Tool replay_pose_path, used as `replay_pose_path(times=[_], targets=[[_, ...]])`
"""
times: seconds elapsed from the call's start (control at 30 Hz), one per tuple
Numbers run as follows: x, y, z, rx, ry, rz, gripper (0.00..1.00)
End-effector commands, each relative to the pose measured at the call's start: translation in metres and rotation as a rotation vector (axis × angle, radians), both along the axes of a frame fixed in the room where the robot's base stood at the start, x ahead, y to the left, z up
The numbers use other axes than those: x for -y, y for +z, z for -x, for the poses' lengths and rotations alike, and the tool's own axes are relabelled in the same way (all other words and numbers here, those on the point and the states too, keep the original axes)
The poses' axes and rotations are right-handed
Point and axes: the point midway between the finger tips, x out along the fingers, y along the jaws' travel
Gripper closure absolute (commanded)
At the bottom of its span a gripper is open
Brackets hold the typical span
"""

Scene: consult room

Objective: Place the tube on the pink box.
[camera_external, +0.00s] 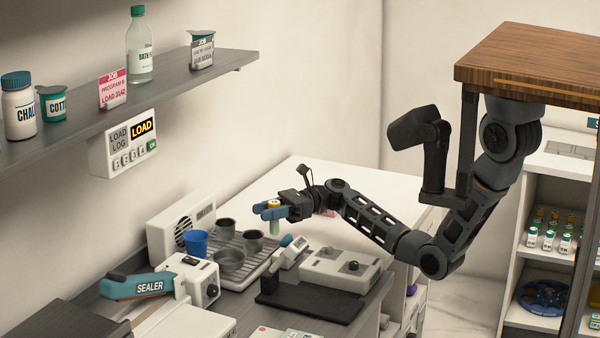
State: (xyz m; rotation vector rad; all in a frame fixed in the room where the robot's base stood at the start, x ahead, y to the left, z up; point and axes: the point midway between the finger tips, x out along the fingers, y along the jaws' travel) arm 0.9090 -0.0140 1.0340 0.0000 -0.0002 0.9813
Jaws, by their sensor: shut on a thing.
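My gripper (272,211) is on the far side of the white device, in the middle of the picture. Its blue fingers are shut on a small tube (274,227), which hangs roughly upright. The tube's pale green lower part shows below the fingers, and a yellow and white end shows above them. The tube is near the right end of the drying rack; I cannot tell its exact height. A small pink patch (329,213) shows on the white counter behind my wrist. It may be the pink box, but my arm hides most of it.
A rack (262,262) with grey cups and a blue cup (196,242) stands left of my gripper. A white device (341,269) and black mat (312,300) are in front. A teal sealer (138,286) is at left. The far white counter (385,190) looks mostly clear.

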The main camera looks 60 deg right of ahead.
Motion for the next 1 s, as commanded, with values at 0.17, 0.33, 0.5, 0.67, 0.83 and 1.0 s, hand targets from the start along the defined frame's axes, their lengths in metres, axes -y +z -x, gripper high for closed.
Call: replay_pose_path(times=[0.17,0.33,0.5,0.67,0.83,1.0], targets=[[0.027,0.028,0.016,0.005,-0.005,0.002,0.97],[0.058,0.05,0.035,0.004,-0.003,0.003,0.97],[0.082,0.067,0.051,0.002,-0.001,0.001,0.97],[0.096,0.076,0.058,0.001,-0.005,0.001,0.97],[0.129,0.075,0.058,-0.004,-0.083,0.007,0.97],[0.2,0.071,0.055,-0.009,-0.278,0.015,0.97]])
